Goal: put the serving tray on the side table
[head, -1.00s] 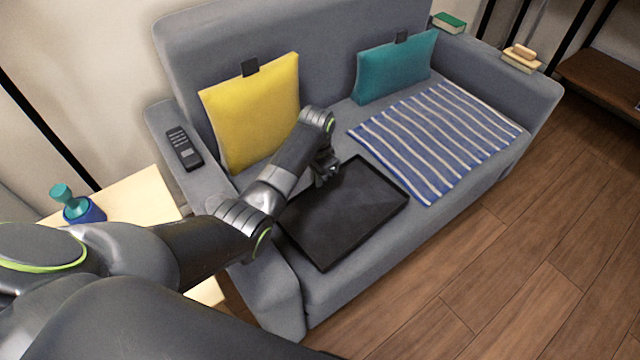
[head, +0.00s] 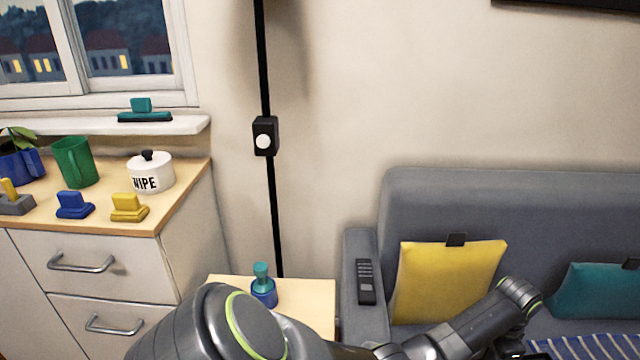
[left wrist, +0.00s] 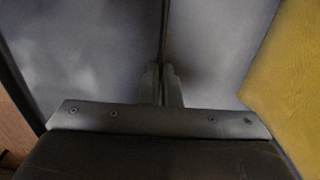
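The side table (head: 318,292) stands left of the sofa in the head view, with a pale wooden top partly hidden by my left arm. I do not see the serving tray in the current head view, and cannot make it out in the left wrist view. My left arm reaches right in front of the sofa in the head view; its fingers are not visible there. In the left wrist view my left gripper (left wrist: 164,84) has its fingers close together, apparently shut, with nothing visible between them. My right gripper is not in view.
A blue and teal object (head: 263,287) stands on the side table. A remote (head: 366,281) lies on the arm of the sofa (head: 440,205). A yellow cushion (head: 450,278) is behind my arm. A drawer cabinet (head: 100,262) with several items stands left.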

